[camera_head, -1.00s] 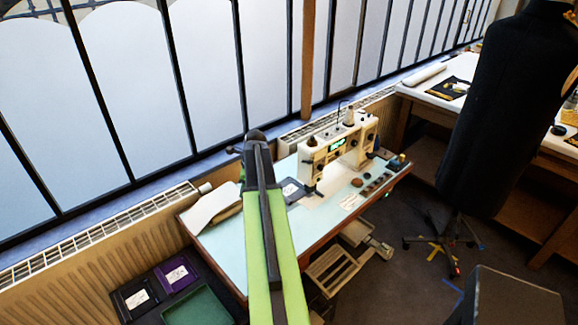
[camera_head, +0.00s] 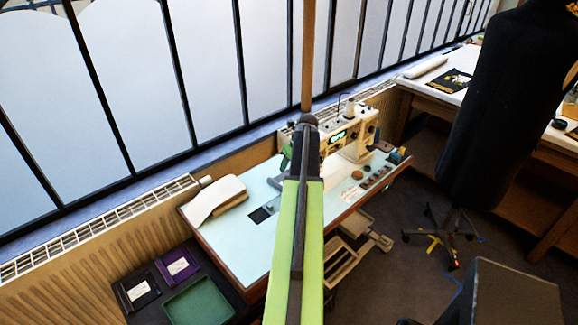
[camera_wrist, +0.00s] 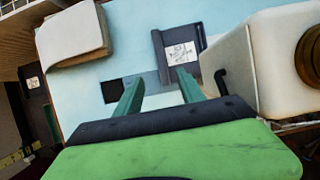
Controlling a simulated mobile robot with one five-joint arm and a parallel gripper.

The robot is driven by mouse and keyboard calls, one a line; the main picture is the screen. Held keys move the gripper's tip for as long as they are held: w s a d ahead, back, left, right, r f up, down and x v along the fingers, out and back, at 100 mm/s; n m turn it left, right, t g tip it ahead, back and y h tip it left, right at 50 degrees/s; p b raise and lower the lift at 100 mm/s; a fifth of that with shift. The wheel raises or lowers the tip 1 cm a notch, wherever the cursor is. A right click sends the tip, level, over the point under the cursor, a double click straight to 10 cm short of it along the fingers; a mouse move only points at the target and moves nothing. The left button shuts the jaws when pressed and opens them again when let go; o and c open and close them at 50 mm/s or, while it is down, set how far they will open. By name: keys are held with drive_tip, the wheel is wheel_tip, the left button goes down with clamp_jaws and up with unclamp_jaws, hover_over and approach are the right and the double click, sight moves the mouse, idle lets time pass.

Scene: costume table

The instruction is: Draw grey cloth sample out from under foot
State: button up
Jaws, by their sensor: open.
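The grey cloth sample (camera_wrist: 177,49) lies on the pale blue table, with a white written label on it. Its right side runs close to the cream sewing machine (camera_wrist: 275,55); the presser foot is hidden, so I cannot tell how the foot sits on it. In the head view my arm covers most of the sample, leaving a grey edge (camera_head: 277,183). The sewing machine (camera_head: 350,140) stands behind and right of my arm. My gripper (camera_wrist: 158,88) is open and empty, its two green fingers apart, on the near side of the sample.
A black square (camera_wrist: 116,90) lies left of my fingers. A cream padded piece (camera_head: 213,198) lies at the table's left end. Small items (camera_head: 375,178) sit at the right.

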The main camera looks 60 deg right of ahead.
sight(279, 185)
drive_tip(key=b+x, duration=1.4)
drive_tip(key=x, duration=0.2)
drive_tip(key=shift+s+f, duration=0.1)
clamp_jaws()
